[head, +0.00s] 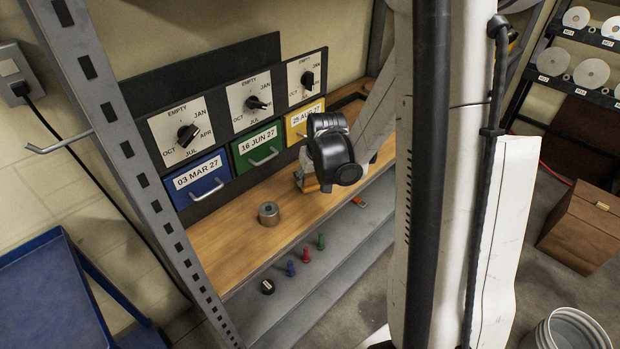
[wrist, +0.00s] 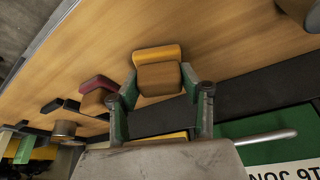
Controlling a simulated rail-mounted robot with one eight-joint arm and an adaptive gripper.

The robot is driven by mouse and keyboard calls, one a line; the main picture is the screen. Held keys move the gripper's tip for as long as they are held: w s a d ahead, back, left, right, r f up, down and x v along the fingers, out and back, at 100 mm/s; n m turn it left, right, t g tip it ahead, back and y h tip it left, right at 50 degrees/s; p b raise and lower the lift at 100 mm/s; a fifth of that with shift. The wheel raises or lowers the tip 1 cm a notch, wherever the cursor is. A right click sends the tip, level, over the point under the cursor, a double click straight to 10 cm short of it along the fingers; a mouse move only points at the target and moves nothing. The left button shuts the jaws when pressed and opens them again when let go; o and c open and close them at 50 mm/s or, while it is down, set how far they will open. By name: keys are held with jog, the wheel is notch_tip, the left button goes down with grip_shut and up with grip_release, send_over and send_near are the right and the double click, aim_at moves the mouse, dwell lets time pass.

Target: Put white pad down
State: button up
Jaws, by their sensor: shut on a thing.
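My gripper (wrist: 159,76) is shut on a brown block with a yellow edge (wrist: 158,52), pinched between its two fingertips in the wrist view. No white face shows on this block, so I cannot tell whether it is the white pad. In the head view my black gripper (head: 332,155) is low over the right part of the wooden bench top (head: 235,240), in front of the yellow drawer. A bit of orange (head: 310,184) shows below it. I cannot tell whether the block touches the wood.
A grey metal cylinder (head: 268,214) stands on the bench. Blue (head: 206,180), green (head: 258,149) and yellow (head: 301,120) drawers with dials line the back. Small pegs (head: 306,254) stand on the lower grey shelf. A dark red and brown block (wrist: 97,88) is beside my gripper.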

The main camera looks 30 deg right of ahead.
jog(key=shift+f, duration=0.3)
jog(key=o, duration=1)
jog(key=shift+r, duration=0.15)
jog(key=shift+r, duration=0.25)
jog(key=d+p+v, duration=0.1)
jog(key=p+v, duration=0.1)
jog(key=v, duration=0.9)
jog(key=shift+s+a+r+n+t+y, duration=0.15)
jog(key=shift+s+a+r+n+t, duration=0.25)
jog(key=shift+s+a+r, duration=1.95)
jog(key=shift+s+a+r+n+t+y, duration=0.15)
jog(key=shift+s+a+r+t, duration=0.3)
jog(key=shift+s+a+r, duration=1.9)
jog(key=shift+s+a+r+n+t+y, duration=0.1)
jog(key=shift+s+a+r+n+t, duration=0.65)
jog(key=shift+s+a, duration=2.75)
